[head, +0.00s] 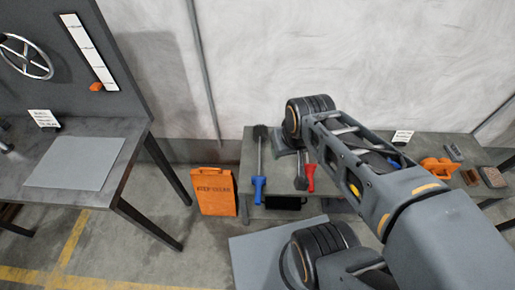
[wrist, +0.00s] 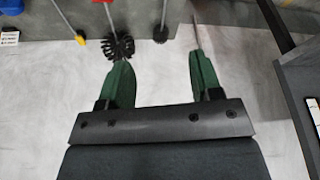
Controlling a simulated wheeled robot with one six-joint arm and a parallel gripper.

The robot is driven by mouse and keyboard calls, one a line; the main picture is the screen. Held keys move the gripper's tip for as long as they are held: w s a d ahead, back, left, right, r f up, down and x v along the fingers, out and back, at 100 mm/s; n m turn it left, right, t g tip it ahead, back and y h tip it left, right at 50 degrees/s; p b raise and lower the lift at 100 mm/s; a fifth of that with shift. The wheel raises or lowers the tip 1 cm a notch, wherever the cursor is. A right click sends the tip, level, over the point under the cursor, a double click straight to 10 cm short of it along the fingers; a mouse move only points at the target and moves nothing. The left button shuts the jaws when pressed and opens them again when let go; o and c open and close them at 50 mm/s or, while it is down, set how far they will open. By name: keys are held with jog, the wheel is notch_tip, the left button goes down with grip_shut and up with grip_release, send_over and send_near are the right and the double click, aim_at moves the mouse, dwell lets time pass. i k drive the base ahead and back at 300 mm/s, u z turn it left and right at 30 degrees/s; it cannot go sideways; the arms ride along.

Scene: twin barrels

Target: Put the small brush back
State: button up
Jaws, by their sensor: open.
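A blue-handled brush (head: 259,165) lies on the right-hand table with its dark head toward the wall. Its smaller round head also shows in the wrist view (wrist: 160,34). A red-handled brush (head: 306,180) lies to its right, partly hidden by my arm; its wide black bristle head (wrist: 118,47) is near one finger in the wrist view. A yellow-ended tool (wrist: 80,39) lies beside it. My gripper (wrist: 162,75) is open, with nothing between its green fingers. In the head view my arm hides it. Which brush the task means is not labelled.
An orange folding sign (head: 215,191) stands on the floor left of the table. A second table with a grey mat (head: 76,162) is at the left. An orange tool (head: 438,168) and small blocks (head: 492,177) are at the right. A white wall (head: 270,50) closes the back.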

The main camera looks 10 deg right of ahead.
aim_at(260, 133)
jog(key=k, duration=1.25)
jog(key=u, duration=0.7)
jog(key=i, duration=0.5)
jog(key=u, duration=0.7)
jog(key=i, duration=0.7)
jog(key=z, duration=0.1)
